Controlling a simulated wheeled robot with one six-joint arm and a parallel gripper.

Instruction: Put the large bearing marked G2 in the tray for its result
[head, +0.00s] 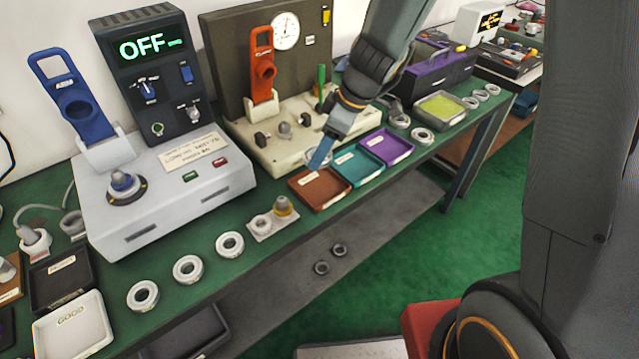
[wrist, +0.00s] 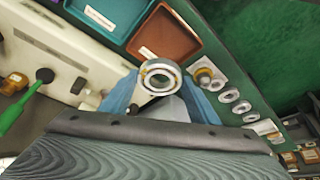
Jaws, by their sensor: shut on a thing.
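My gripper (head: 321,157) is shut on a pale metal bearing ring, which shows clearly between the blue fingers in the wrist view (wrist: 161,66). In the head view the ring is mostly hidden by the fingers. No G2 mark is readable on it. The ring is held above the table, close to the back edge of the rust-brown tray (head: 298,182). The teal tray (head: 343,180) and purple tray (head: 376,163) stand in a row to its right. All three look empty. Their labels are too small to read.
A beige gauge stand (head: 262,141) with a red handle is behind my gripper. A small plate with two parts (head: 258,238) sits left of the brown tray. Several loose rings (head: 188,268) line the front edge. A white tray (head: 98,344) and black tray (head: 45,299) are far left.

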